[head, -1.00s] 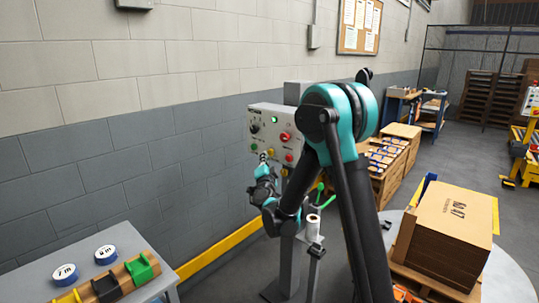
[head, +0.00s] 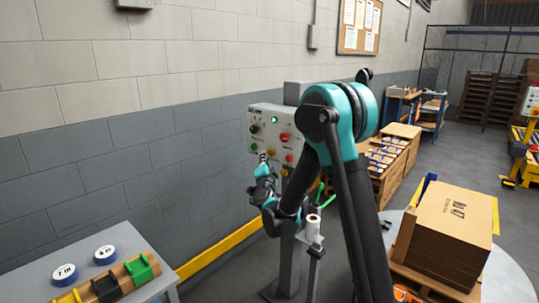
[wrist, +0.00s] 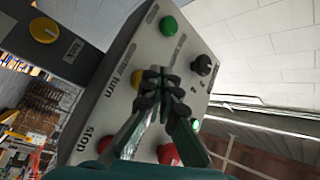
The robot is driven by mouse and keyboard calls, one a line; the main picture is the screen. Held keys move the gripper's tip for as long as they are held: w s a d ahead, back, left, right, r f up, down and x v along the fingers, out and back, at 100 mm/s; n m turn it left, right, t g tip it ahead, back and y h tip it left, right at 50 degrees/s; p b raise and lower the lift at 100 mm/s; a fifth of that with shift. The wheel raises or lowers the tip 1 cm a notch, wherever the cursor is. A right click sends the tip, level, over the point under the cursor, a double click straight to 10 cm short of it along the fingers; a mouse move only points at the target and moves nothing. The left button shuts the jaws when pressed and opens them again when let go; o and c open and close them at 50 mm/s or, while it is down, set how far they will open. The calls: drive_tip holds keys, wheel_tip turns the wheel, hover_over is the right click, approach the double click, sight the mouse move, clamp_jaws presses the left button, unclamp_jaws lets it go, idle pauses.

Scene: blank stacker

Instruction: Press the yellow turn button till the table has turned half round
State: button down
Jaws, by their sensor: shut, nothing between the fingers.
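The grey control panel (head: 262,131) stands on a post by the wall. The yellow turn button (wrist: 138,77) shows in the wrist view beside the word "turn", partly behind my fingers. My gripper (wrist: 165,78) is shut and empty, with its tips in front of the panel at that button. I cannot tell whether they touch it. In the head view my gripper (head: 263,158) is at the panel's lower left.
The panel also has a green button (wrist: 168,25), a black knob (wrist: 205,65) and a red button (wrist: 168,154) near my fingers. A green lamp (head: 274,119) is lit. A side bench (head: 120,262) with tape rolls stands at the lower left.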

drive_tip(key=shift+d, duration=0.1)
idle(0.3)
drive_tip(key=shift+w+d, duration=0.15)
drive_tip(key=shift+w, duration=0.15)
